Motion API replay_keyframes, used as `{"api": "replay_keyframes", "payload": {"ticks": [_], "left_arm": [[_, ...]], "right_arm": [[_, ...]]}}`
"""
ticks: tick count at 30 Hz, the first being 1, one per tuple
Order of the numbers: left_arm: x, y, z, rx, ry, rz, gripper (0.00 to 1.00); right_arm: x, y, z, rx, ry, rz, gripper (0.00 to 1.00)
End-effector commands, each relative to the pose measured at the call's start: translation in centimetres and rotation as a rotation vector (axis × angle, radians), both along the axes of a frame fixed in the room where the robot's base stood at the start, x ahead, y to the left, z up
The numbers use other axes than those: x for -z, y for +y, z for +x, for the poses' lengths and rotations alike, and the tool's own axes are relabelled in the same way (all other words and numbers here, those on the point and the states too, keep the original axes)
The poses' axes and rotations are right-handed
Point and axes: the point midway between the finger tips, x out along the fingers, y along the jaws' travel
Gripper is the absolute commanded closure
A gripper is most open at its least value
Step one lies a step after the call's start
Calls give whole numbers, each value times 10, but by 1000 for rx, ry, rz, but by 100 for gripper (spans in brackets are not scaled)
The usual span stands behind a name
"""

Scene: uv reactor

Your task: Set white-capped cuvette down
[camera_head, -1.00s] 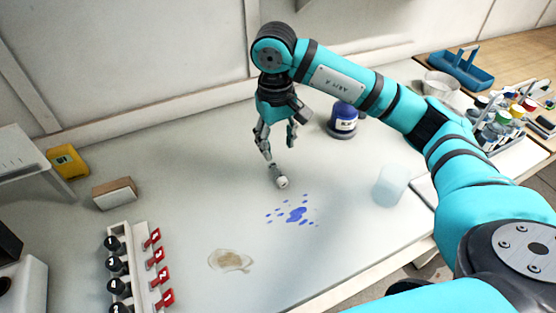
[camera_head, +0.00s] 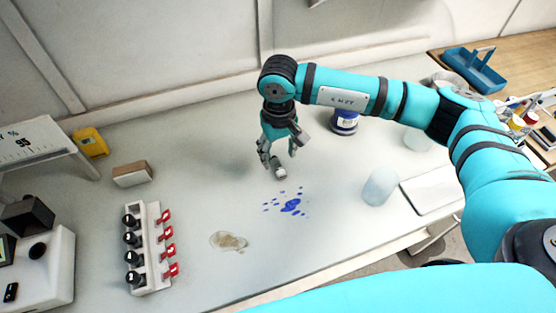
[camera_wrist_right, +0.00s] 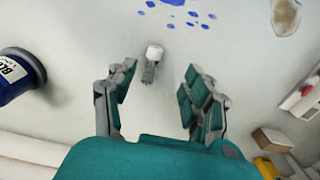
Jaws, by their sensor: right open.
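The white-capped cuvette (camera_head: 280,173) is on the white table, just behind the blue spill, in the head view. In the right wrist view the cuvette (camera_wrist_right: 153,62) shows a white cap and a clear, greyish body, and it appears to lie on its side. My right gripper (camera_head: 279,158) is just above and behind it. In the right wrist view my right gripper (camera_wrist_right: 158,85) is open, its fingers spread wide on either side with nothing between them touching the cuvette. My left gripper is in neither view.
A rack of black knobs and red tags (camera_head: 148,250) stands left. A small box (camera_head: 132,174) is at left.

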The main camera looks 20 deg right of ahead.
Motion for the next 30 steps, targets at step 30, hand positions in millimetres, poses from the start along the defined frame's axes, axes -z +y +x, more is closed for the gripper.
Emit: {"api": "replay_keyframes", "payload": {"ticks": [30], "left_arm": [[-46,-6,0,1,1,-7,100]], "right_arm": [[88,-5,1,-1,-1,-1,51]]}}
